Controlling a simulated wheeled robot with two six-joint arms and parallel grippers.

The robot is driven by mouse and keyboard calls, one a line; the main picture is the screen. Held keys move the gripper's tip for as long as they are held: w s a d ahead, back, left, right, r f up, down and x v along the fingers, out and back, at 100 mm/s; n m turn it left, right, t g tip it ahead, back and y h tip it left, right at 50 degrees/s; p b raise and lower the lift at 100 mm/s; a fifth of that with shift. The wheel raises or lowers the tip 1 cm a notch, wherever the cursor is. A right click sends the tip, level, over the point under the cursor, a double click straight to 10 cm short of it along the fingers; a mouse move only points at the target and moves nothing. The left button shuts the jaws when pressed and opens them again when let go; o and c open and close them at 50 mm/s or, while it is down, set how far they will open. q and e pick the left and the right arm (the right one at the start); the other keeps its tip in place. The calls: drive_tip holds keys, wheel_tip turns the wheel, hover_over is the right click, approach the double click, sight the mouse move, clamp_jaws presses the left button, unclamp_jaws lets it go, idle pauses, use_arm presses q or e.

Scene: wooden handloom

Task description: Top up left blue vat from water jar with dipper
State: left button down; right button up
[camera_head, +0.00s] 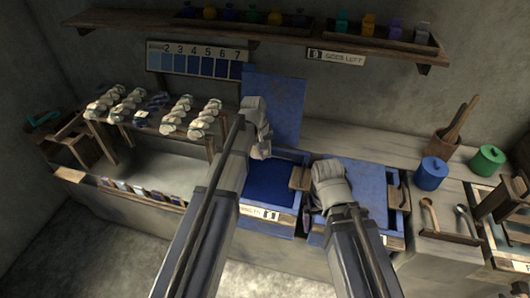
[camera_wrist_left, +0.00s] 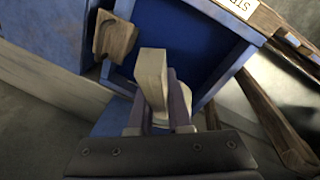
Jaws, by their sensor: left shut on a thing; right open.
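The left blue vat (camera_head: 266,186) stands uncovered, dark blue inside, with a numbered label on its front. It also shows in the left wrist view (camera_wrist_left: 190,50). My left gripper (camera_head: 259,148) is above the vat's back part, shut on a pale wooden piece (camera_wrist_left: 152,78); I cannot tell whether this is the dipper. My right gripper (camera_head: 322,200) is open beside the left vat's right side, over the left edge of the covered right vat; its fingertips are mostly hidden. A wooden ladle (camera_head: 428,208) lies on the right. I cannot surely identify the water jar.
A blue panel (camera_head: 280,98) stands upright behind the left vat. A blue cover (camera_head: 362,178) lies on the right vat. A rack with pale skeins (camera_head: 178,117) stands at left.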

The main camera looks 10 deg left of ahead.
use_arm(q)
drive_tip(key=s+a+f+n+t+h+b, duration=0.3)
drive_tip(key=f+n+t+h+b, duration=0.3)
drive_tip(key=b, duration=1.9)
drive_tip(key=shift+s+a+f+n+t+h+b, duration=0.35)
drive_tip(key=shift+a+n+t+h, duration=0.55)
drive_tip(key=shift+t+h, duration=1.5)
use_arm(e)
wheel_tip(320, 180, down, 27)
drive_tip(key=shift+r, duration=0.1)
